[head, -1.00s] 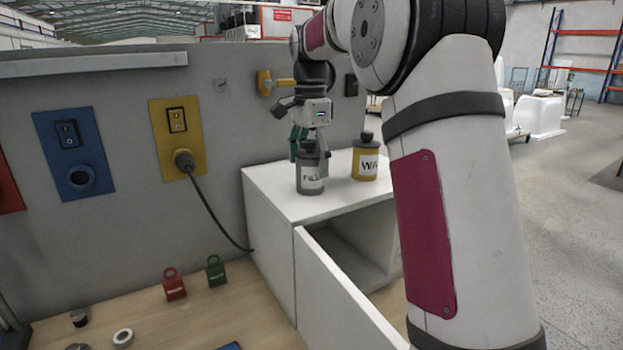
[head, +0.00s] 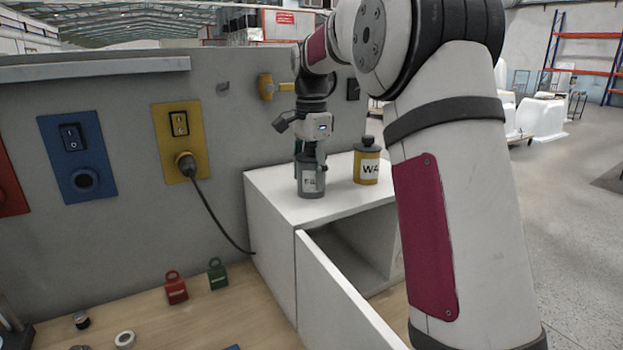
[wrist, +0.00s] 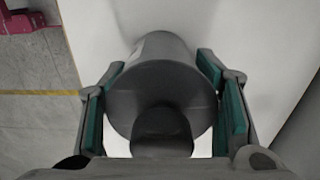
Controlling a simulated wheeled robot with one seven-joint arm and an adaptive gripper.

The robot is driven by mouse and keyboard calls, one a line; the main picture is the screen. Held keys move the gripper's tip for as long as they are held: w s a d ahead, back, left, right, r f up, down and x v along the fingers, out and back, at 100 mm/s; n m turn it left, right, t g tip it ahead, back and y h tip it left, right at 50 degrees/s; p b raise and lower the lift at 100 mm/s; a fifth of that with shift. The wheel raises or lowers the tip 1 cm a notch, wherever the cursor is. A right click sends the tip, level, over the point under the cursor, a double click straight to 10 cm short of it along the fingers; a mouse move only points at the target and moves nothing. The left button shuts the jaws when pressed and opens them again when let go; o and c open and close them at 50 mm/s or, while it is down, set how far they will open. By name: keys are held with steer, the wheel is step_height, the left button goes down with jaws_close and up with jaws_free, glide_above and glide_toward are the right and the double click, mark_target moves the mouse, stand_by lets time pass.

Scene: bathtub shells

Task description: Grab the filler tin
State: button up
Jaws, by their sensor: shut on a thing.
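The filler tin is a grey tin (head: 311,181) with a pale label, upright at the top of the white cabinet (head: 335,207) in the head view. My gripper (head: 310,160) is above it with its fingers down around its upper part. In the wrist view the grey tin (wrist: 165,85) with its dark cap sits between the green pads of my gripper (wrist: 165,105), which is shut on it. I cannot tell whether the tin's base touches the cabinet top.
A yellow tin (head: 367,163) marked "WA" stands just right of the grey tin. The cabinet door (head: 340,300) hangs open in front. A red padlock (head: 176,288) and a green padlock (head: 217,274) are on the wooden bench. A grey panel stands behind.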

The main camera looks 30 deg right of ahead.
mark_target(313, 146)
steer(key=shift+r+p, duration=0.3)
steer(key=shift+r, duration=0.9)
steer(key=shift+s+r+p, duration=0.35)
steer(key=shift+r, duration=0.35)
steer(key=s+a+r+p, duration=0.1)
steer(key=s+p, duration=0.8)
steer(key=s, duration=0.6)
steer(key=shift+a+p, duration=0.35)
steer(key=shift+a, duration=0.05)
